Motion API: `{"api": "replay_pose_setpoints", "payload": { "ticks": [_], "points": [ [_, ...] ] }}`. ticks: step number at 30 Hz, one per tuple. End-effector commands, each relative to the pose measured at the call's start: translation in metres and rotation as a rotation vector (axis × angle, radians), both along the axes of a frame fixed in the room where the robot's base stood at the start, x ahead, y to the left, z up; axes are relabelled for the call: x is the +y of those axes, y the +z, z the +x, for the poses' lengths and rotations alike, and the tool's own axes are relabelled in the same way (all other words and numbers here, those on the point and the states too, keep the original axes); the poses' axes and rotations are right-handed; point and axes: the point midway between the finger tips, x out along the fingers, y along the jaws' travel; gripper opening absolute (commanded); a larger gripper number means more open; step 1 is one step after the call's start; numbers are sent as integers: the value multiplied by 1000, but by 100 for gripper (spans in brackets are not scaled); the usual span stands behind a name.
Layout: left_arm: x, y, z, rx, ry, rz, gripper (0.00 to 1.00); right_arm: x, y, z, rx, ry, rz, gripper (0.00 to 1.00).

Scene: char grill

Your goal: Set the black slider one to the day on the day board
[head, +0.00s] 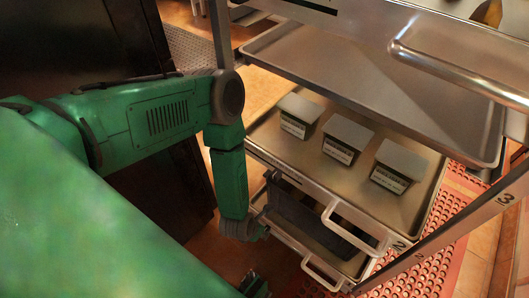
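I cannot make out a day board or a black slider for certain in the head view. A dark strip (306,6) runs along the edge of the top shelf, but its markings are unreadable. My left arm comes in from the left and bends down beside the rack. Its end (246,230) is near the lower trays, and its fingers are not clear. A small dark part (254,285) shows at the bottom edge; I cannot tell what it belongs to. My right gripper is not in view.
A metal rack holds an upper tray (370,85) and a middle tray (405,212) with three labelled, grey-lidded boxes (342,141). Lower trays have pale handles (350,228). A metal bar handle (460,78) is at upper right. Red perforated mat (425,275) lies on the floor.

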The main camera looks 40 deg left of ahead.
Motion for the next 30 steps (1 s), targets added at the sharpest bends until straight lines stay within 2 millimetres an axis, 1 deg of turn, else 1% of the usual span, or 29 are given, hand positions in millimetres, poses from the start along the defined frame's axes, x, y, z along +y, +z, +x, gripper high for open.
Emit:
{"api": "replay_pose_setpoints", "payload": {
  "ticks": [1, 3, 9, 12, 18, 28, 29, 30],
  "points": [
    [-1, -14, 3, -1, -3, 1, 38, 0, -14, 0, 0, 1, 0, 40],
    [-2, -23, 8, -1, -3, 2, 38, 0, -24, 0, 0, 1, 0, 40],
    [-4, -48, 19, -2, -3, 5, 38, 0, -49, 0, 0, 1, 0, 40],
    [-4, -57, 23, 0, -3, 4, 38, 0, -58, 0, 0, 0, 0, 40],
    [-3, -66, 27, 0, -1, 3, 38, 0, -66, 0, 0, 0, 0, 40],
    [-3, -66, 28, 0, 0, 2, 38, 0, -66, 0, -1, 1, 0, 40],
    [-3, -66, 28, 0, 0, 2, 27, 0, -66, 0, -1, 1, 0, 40],
    [-3, -66, 28, 0, 0, 2, 13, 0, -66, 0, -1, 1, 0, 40]
  ]
}}
